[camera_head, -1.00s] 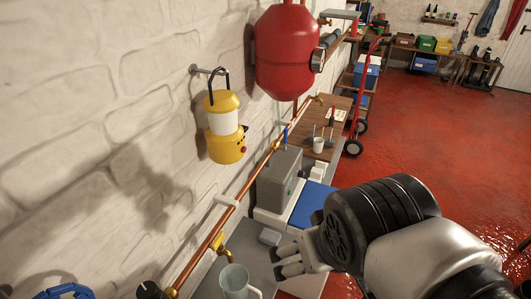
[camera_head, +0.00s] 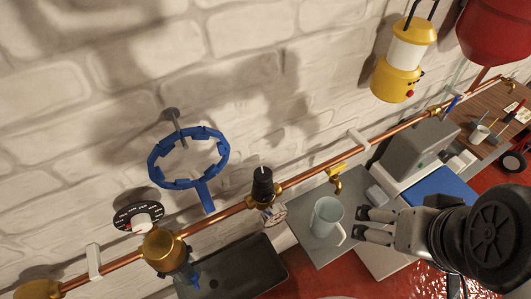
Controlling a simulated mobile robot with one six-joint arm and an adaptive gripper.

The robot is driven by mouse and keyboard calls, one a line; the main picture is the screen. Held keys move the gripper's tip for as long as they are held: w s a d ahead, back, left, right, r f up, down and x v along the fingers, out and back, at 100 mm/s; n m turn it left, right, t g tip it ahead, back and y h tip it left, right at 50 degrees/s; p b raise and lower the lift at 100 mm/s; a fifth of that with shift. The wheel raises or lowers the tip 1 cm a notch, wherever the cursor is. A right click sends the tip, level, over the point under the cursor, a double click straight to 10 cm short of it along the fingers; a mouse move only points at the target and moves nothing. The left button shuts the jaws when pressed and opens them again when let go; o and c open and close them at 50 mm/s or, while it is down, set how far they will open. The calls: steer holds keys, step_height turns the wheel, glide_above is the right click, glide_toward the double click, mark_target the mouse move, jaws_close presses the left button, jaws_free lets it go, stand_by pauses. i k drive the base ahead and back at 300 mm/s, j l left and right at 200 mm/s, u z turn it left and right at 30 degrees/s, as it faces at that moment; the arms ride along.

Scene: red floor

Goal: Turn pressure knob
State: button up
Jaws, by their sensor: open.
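A black knob (camera_head: 262,184) with a light mark on top sits on a brass fitting on the copper pipe, near the picture's middle. A small label or dial shows just below it, too small to read. A round black dial (camera_head: 138,217) with a white centre and red mark is on the wall to the left. My gripper (camera_head: 359,224) is at the right, over the grey counter, beside the glass mug. Its two fingers are apart with nothing seen between them. It is to the right of and lower than the knob, not touching it.
The copper pipe (camera_head: 310,170) runs along the wall with a brass tap (camera_head: 337,178). A glass mug (camera_head: 327,219) stands on the counter below it. A yellow lantern (camera_head: 399,70) hangs at upper right. A dark sink (camera_head: 238,272) lies below.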

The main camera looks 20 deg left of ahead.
mark_target(263, 175)
steer(key=j+u, duration=0.1)
steer(key=u, duration=0.25)
steer(key=j+u, duration=0.1)
steer(key=u, duration=0.2)
steer(key=i+u, duration=0.1)
steer(key=u, duration=0.25)
steer(key=k+l+u, duration=0.25)
steer(key=i+j, duration=0.05)
